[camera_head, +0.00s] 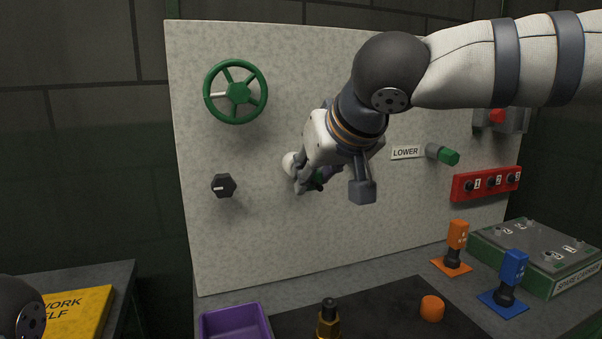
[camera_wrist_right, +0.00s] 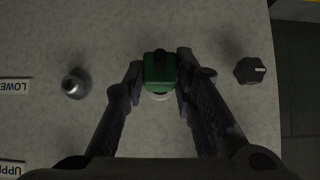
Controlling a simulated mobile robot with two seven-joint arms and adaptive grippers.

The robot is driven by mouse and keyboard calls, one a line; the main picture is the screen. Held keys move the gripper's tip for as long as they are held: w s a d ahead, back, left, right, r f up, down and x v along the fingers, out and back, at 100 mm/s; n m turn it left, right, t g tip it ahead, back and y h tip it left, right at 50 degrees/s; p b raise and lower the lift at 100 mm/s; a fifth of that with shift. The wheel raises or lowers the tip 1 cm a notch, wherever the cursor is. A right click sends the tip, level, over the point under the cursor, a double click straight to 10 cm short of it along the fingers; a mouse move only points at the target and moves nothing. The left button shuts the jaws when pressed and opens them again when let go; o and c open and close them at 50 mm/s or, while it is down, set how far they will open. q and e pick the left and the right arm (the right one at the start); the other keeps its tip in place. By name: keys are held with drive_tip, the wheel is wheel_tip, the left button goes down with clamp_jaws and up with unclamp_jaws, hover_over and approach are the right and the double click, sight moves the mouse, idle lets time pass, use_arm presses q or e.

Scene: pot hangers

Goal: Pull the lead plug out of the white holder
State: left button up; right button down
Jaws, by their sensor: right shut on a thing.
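My right gripper (camera_head: 312,182) is at the upright grey panel, and it also shows in the right wrist view (camera_wrist_right: 160,76). Its fingers are shut on the green lead plug (camera_wrist_right: 160,73), one on each side. In the head view the plug is mostly hidden by my fingers. The white holder (camera_head: 290,163) shows as a pale round shape just left of my fingers. In the right wrist view a pale rim of the holder (camera_wrist_right: 157,96) peeks out beside the plug. I cannot tell how deep the plug sits in it. My left gripper is not in view.
The panel (camera_head: 240,240) also bears a green handwheel (camera_head: 238,91), a dark knob (camera_head: 223,185), a LOWER label (camera_head: 406,152) and a green-capped fitting (camera_head: 448,155). A grey metal socket (camera_wrist_right: 75,84) shows in the wrist view. A purple tray (camera_head: 236,323) stands below.

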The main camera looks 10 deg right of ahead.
sight(322, 187)
drive_tip(key=shift+s+d, duration=0.2)
drive_tip(key=shift+s, duration=0.8)
drive_tip(key=shift+s+d, duration=0.15)
drive_tip(key=shift+s, duration=0.85)
